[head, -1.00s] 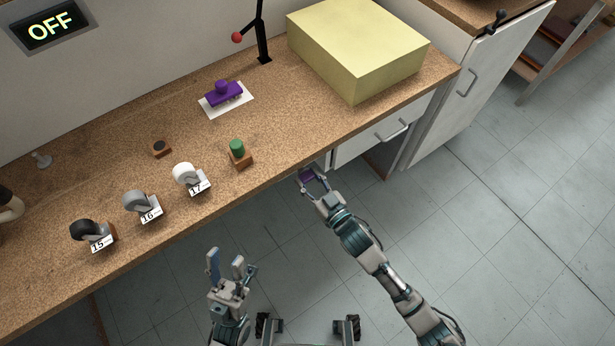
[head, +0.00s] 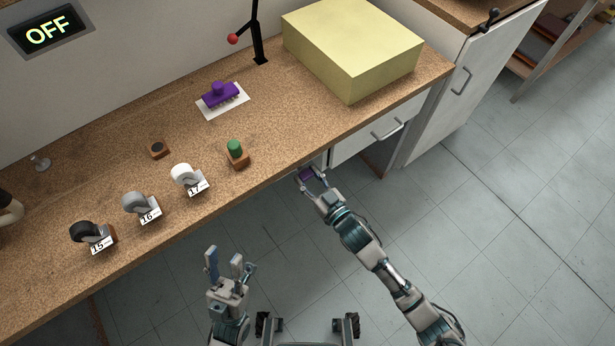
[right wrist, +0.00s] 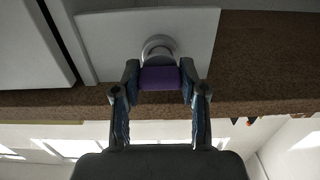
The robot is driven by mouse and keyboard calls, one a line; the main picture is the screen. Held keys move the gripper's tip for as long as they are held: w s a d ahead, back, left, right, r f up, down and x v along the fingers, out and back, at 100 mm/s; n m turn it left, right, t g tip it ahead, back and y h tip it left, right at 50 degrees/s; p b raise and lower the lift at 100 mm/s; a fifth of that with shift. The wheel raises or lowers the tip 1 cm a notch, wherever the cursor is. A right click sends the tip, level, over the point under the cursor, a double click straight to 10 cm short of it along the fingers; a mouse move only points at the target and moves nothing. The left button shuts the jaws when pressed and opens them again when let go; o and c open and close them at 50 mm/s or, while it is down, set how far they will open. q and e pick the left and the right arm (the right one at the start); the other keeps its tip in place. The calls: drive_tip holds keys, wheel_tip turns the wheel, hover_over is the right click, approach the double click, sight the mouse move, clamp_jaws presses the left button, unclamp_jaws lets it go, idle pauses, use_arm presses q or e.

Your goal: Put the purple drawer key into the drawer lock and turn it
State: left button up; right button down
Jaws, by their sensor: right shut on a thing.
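The purple drawer key (head: 306,174) is between the fingertips of my right gripper (head: 313,180), at the bench's front edge. In the right wrist view the key (right wrist: 159,78) is a purple block clasped by both fingers of the gripper (right wrist: 160,84). A round metal drawer lock (right wrist: 158,46) sits on a pale panel (right wrist: 105,45) directly beyond the key. The key's front end is hidden, so I cannot tell whether it is inside the lock. My left gripper (head: 225,256) is open and empty, away from the bench.
The bench top (head: 290,125) overhangs near my right gripper. A drawer handle (head: 387,130) is to its right. The floor (head: 480,240) is clear.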

idle(0.4)
drive_tip(key=shift+p, duration=0.3)
drive_tip(key=shift+w+a, duration=0.15)
drive_tip(key=shift+a, duration=0.05)
drive_tip(key=shift+x, duration=0.8)
drive_tip(key=c, duration=0.5)
unclamp_jaws()
drive_tip(key=shift+c, duration=0.2)
